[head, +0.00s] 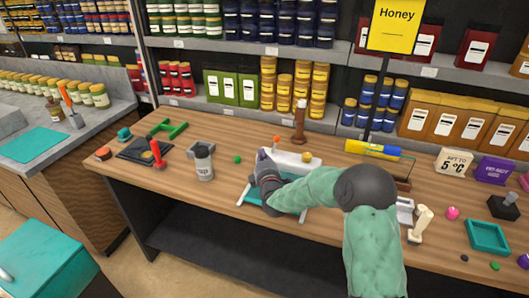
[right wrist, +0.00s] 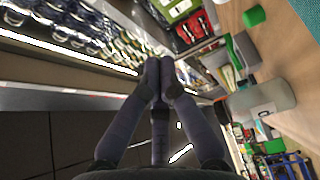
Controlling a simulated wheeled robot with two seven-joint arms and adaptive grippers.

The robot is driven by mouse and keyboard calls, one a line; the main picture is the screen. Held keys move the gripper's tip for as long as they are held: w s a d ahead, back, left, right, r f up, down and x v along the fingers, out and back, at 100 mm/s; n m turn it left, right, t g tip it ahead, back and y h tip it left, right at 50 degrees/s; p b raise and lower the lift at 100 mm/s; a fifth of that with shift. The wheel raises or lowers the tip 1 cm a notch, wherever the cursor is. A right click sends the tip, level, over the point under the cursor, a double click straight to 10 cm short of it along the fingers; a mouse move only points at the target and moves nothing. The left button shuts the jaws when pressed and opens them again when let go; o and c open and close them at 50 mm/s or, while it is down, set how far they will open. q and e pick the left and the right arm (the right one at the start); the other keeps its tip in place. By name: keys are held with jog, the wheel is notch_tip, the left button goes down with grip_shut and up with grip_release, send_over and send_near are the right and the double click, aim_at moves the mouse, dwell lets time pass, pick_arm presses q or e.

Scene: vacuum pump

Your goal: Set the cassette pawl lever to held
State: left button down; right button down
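A white block-like device (head: 300,167) stands at the middle of the wooden bench, partly hidden by my right arm. A small orange-tipped upright piece (head: 276,142) shows at its back left, and a yellow knob (head: 306,157) is on its top. I cannot tell which part is the cassette pawl lever or how it is set. My right gripper (head: 264,157) is at the left end of the white device; I cannot tell whether they touch. In the right wrist view its fingers (right wrist: 160,74) are together, with nothing visible between them. My left gripper is not in view.
Left of my right gripper are a green knob (head: 237,159), a grey cup (head: 203,163) and a red-handled tool (head: 157,153). A blue-and-yellow cylinder (head: 372,149) lies behind my arm. A teal tray (head: 487,236) is at the right. Stocked shelves stand behind the bench.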

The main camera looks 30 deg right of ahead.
aim_at(275, 144)
jog(key=b+x, duration=0.2)
jog(key=x, duration=0.6)
jog(key=shift+w+d+f, duration=0.15)
jog(key=shift+d+f, duration=0.05)
jog(key=shift+s+d+b, duration=0.45)
jog(key=shift+s+d, duration=0.65)
jog(key=shift+d, duration=0.05)
jog(key=shift+s+d, duration=0.2)
jog(key=shift+d, duration=0.05)
jog(key=shift+s+d, duration=0.1)
jog(key=shift+s+d+f+b, duration=0.15)
jog(key=shift+s+d+b, duration=0.45)
jog(key=shift+b, duration=0.15)
